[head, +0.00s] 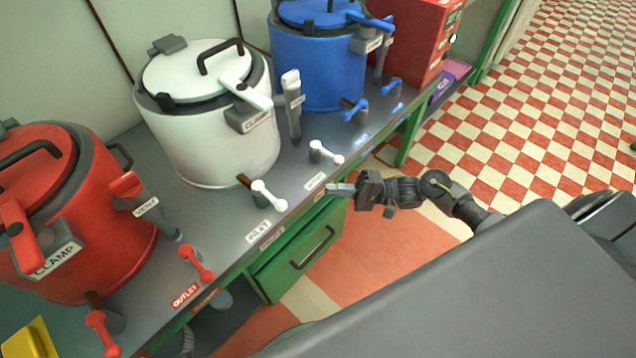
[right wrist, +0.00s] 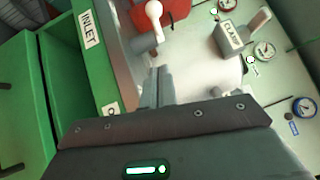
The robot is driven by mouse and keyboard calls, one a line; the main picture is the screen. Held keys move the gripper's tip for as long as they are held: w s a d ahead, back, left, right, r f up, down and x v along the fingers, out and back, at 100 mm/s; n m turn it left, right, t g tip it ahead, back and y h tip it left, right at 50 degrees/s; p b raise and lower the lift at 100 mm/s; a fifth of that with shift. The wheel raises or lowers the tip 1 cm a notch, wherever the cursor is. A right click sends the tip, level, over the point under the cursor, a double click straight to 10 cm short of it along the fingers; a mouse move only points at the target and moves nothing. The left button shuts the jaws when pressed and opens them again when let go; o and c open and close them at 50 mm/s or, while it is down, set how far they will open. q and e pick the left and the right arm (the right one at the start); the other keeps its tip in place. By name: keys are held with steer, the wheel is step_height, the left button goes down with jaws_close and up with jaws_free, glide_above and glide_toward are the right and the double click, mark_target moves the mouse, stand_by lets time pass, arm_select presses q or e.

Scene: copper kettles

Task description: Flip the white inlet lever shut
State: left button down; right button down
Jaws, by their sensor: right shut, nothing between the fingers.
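The white kettle (head: 215,135) stands on the grey counter, with two white levers in front of it. The white inlet lever (head: 268,196) is the left one, above the INLET label (head: 258,230). Its rounded end points toward the counter's front edge. It also shows at the top of the right wrist view (right wrist: 155,18), beside the INLET label (right wrist: 88,28). My right gripper (head: 331,188) is shut and empty at the front edge, right of the inlet lever and apart from it. Its fingers (right wrist: 158,85) point toward the lever. My left gripper is out of view.
The other white lever (head: 326,152) stands behind my right gripper. A red kettle (head: 85,220) with red levers is at left, a blue kettle (head: 318,65) at the back. A green drawer (head: 300,255) is below the counter. The checkered floor at right is clear.

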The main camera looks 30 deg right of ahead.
glide_toward(269, 195)
steer(key=w, duration=0.3)
steer(key=shift+w+a+f, duration=0.3)
steer(key=shift+w+a, duration=0.05)
steer(key=shift+w, duration=0.05)
steer(key=shift+s+a+r, duration=0.1)
steer(key=shift+s+a, duration=0.1)
steer(key=shift+a, duration=0.35)
steer(key=shift+s+a+r, duration=0.1)
steer(key=shift+s+a, duration=0.1)
steer(key=shift+a, duration=0.35)
steer(key=shift+s+a+r+p, duration=0.15)
steer(key=shift+s+a+p, duration=0.15)
steer(key=shift+a, duration=0.45)
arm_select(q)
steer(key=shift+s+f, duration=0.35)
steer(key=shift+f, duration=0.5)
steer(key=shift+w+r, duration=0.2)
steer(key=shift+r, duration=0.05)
